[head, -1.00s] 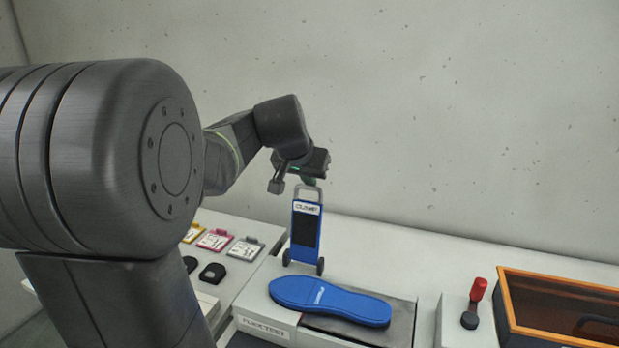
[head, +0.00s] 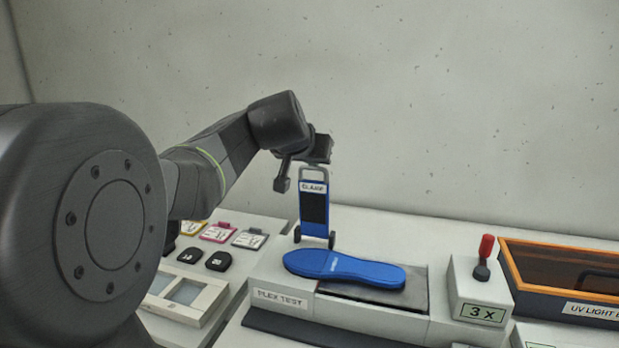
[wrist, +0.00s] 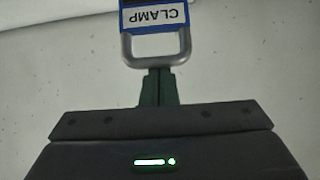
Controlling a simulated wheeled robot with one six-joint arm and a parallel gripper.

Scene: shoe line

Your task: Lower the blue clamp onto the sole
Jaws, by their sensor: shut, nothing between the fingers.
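The blue clamp (head: 314,212) stands upright at the back of the flex test block, hinged at its foot, with a white CLAMP label and a grey handle loop (head: 313,172) on top. The blue sole (head: 343,268) lies flat on the block in front of it. My gripper (wrist: 158,80) is shut, with its fingertips at the handle bar in the wrist view; nothing is between the fingers. The handle (wrist: 156,58) shows just beyond the fingertips. In the head view the fingertips are hard to make out behind the wrist.
Right of the flex test block (head: 281,299) stands a red-knobbed lever (head: 484,258) on a box marked 3 x. An orange-rimmed UV light box (head: 515,282) is further right. Several coloured cards (head: 219,233) and two black pads (head: 190,255) lie to the left.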

